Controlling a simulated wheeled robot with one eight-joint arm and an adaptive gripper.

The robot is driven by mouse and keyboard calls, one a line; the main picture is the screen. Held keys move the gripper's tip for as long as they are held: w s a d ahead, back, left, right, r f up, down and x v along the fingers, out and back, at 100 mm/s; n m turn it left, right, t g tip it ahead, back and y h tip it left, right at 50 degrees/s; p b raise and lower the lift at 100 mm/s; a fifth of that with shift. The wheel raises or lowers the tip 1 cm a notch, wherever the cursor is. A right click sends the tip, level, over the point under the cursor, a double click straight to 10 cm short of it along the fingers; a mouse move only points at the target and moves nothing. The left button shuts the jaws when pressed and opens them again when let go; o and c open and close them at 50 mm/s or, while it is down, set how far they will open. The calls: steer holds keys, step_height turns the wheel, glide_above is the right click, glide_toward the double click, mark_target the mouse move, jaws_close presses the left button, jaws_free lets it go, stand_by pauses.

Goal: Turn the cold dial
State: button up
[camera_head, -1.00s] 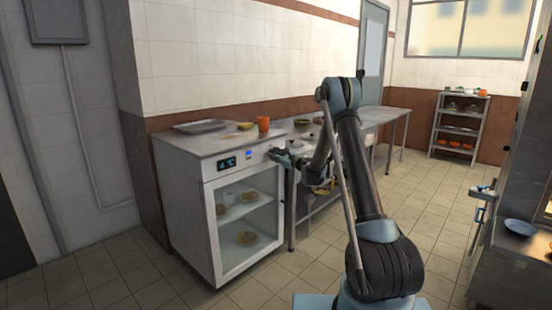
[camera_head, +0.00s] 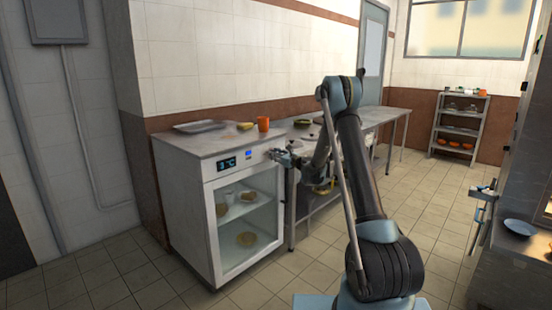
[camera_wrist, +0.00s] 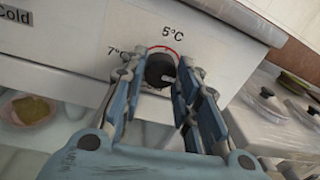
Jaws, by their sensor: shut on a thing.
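The cold dial is a dark round knob (camera_wrist: 160,70) on the white front panel of the glass-door fridge (camera_head: 190,171). In the wrist view a red arc curves above the knob, with the labels "5°C" above and "7°C" to the left. The word "Cold" shows at the upper left. My gripper (camera_wrist: 162,82) has a finger on each side of the knob and is shut on it. In the head view my gripper (camera_head: 275,154) is at the upper right of the fridge front, and the knob is hidden there.
A lit display (camera_head: 227,164) sits on the fridge panel. A metal tray (camera_head: 200,127), a yellow item (camera_head: 245,126) and an orange cup (camera_head: 263,124) stand on the fridge top. A steel table (camera_head: 390,116) with lidded pots adjoins on the right. The floor in front is clear.

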steer(key=o, duration=1.1)
steer(key=shift+a, duration=0.1)
steer(key=v, duration=1.2)
